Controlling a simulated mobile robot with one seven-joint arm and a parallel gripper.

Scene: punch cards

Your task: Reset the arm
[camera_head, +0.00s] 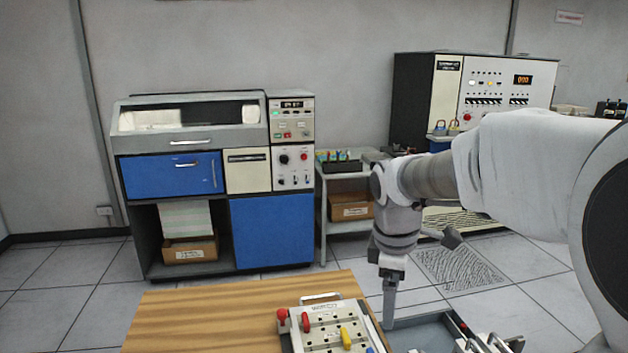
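My arm comes in from the right edge, bends at the elbow, and my gripper (389,318) points straight down. It is near the right edge of the wooden table (205,310), over or beside the left end of a grey tray (432,333). The fingers show as one narrow strip, so I cannot tell whether they are open or shut. No held object shows. Whether the fingertips touch the tray is not clear.
A panel (325,330) with red, yellow and blue levers and a handle stands on the table, left of my gripper. Behind are a blue-and-grey machine (272,230), a cart (343,180) with a cardboard box, and a control cabinet (510,85). The table's left part is clear.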

